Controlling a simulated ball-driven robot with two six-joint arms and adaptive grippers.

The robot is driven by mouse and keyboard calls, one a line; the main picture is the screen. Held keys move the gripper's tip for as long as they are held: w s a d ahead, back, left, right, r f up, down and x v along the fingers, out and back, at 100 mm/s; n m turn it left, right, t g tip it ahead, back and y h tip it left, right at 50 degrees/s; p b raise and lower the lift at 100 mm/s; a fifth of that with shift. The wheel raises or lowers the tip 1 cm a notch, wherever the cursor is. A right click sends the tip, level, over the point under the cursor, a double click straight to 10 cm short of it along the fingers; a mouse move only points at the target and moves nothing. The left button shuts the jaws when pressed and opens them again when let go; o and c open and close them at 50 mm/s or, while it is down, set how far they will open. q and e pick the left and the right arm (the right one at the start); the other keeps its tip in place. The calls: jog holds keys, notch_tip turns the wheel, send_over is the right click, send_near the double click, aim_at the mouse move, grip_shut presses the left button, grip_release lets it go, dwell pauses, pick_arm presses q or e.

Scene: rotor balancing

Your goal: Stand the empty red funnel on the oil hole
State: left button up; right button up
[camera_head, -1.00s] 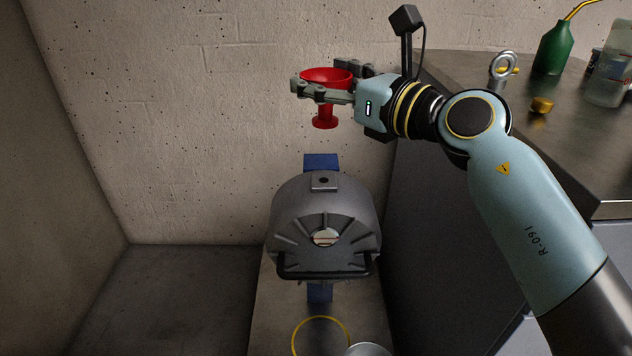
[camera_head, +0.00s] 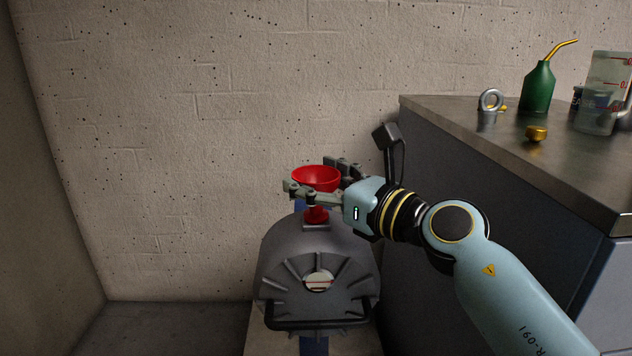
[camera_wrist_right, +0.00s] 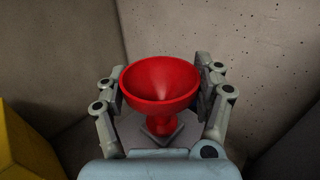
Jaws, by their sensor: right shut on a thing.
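The red funnel (camera_head: 316,180) is upright and its bowl looks empty in the right wrist view (camera_wrist_right: 160,82). My right gripper (camera_head: 318,193) is shut on it, with a finger on each side of the bowl, also in the right wrist view (camera_wrist_right: 160,100). The grey domed housing (camera_head: 283,255) stands below, with a round sight window on its front. The funnel's lower end (camera_head: 316,215) is at the raised pad on top of the housing. The oil hole is hidden behind it, and I cannot tell whether the funnel is seated. My left gripper is out of view.
A metal-topped bench (camera_head: 500,140) stands to the right. On it are a green oil can (camera_head: 537,88), a metal ring eye (camera_head: 490,100), a brass cap (camera_head: 536,133) and a clear measuring jug (camera_head: 600,110). A wall is behind the housing; the space left of it is clear.

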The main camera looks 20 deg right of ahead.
jog(key=shift+f, duration=0.1)
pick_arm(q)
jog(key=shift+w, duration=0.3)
pick_arm(e)
jog(key=o, duration=1.3)
jog(key=shift+o, duration=0.2)
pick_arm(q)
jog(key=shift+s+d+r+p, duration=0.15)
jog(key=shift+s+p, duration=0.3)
pick_arm(e)
jog(key=v, duration=1.2)
